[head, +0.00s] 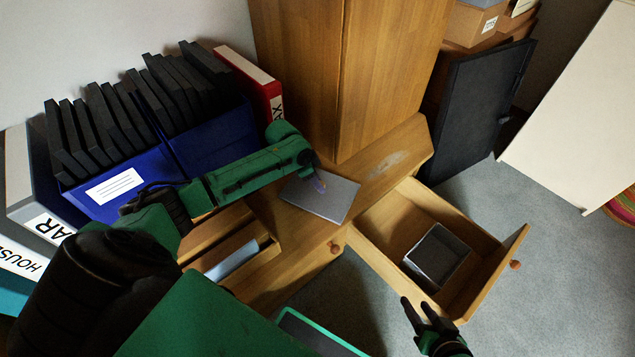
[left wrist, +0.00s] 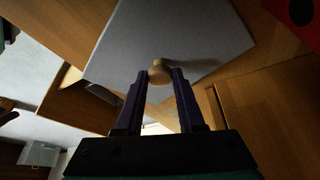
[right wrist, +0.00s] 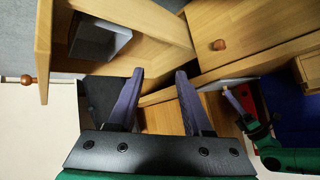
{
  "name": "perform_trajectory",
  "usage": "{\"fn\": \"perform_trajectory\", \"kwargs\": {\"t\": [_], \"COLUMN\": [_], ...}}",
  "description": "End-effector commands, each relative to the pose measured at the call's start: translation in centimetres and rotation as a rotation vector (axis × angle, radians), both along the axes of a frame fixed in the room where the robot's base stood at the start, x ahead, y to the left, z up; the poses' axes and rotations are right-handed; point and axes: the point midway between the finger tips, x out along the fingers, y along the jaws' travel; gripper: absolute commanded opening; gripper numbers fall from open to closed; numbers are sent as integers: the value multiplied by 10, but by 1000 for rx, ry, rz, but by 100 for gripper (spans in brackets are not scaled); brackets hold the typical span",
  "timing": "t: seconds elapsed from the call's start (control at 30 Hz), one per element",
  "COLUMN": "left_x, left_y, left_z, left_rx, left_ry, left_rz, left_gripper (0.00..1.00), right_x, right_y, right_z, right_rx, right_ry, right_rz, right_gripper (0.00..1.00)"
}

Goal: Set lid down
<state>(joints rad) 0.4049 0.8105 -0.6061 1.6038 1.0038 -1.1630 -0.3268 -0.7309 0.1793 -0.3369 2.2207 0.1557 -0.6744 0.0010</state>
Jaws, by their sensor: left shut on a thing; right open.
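The lid is a flat grey plate (head: 335,198) with a small round wooden knob (left wrist: 158,70). It is at the wooden cabinet top (head: 372,178), in front of the tall cupboard; whether it touches the top is hard to tell. My left gripper (head: 318,184) is shut on the knob, as the left wrist view (left wrist: 160,76) shows. A grey open box (head: 437,256) stands in the pulled-out right drawer (head: 485,248). My right gripper (head: 421,306) is open and empty near this drawer's front; its spread fingers show in the right wrist view (right wrist: 159,74).
A second open drawer (head: 270,248) at the left holds a pale grey item (head: 232,258). Blue boxes (head: 128,188) with black cases and a red binder (head: 252,82) stand left of the tall cupboard (head: 345,70). Some cabinet top right of the lid is bare.

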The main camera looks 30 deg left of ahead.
Motion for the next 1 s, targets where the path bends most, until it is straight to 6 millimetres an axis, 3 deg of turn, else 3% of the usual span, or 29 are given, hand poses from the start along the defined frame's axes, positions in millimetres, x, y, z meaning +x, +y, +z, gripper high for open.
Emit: {"fn": "perform_trajectory", "kwargs": {"t": [0.03,0.07,0.1,0.13,0.57,0.77,1.0], "left_x": [0,0,0,0,-2,-11,-25], "left_y": [0,0,0,0,3,11,23], "left_z": [-1,0,0,0,10,41,86], "left_rx": [0,0,0,0,1,1,2], "left_ry": [0,0,0,0,-1,-1,0], "left_rz": [0,0,0,0,0,1,1], "left_gripper": [0,49,64,68,68,68,68], "right_x": [0,0,0,0,0,-9,-37], "right_y": [0,0,0,0,-7,-35,-82], "right_z": [0,0,0,0,6,24,58], "right_rx": [0,0,0,0,-27,-133,-276], "right_ry": [0,0,0,0,33,171,402], "right_rz": [0,0,0,0,1,2,-23], "right_gripper": [50,50,50,50,50,50,50]}}
